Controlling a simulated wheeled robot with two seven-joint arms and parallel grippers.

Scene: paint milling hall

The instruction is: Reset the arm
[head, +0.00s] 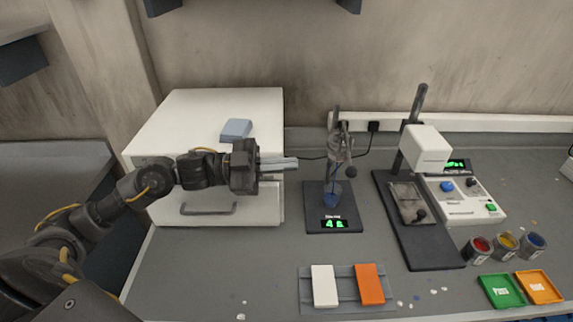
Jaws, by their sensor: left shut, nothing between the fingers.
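My left arm comes in from the left and reaches across the front of a white cabinet (262,112). Its gripper (291,163) points to the right, with the fingers shut and nothing between them. It is left of a stand (335,228) with a lit green display, and apart from it. A blue cup (332,194) is on that stand, under a grey clamp-like part (339,148). My right gripper does not show.
A light blue block (236,128) lies on the cabinet. A device with a white head (425,148) and control box (478,206) stands right. Front: a grey tray (345,309) with white (324,286) and orange (370,284) blocks, paint pots (506,246), green (502,291) and orange (539,287) trays.

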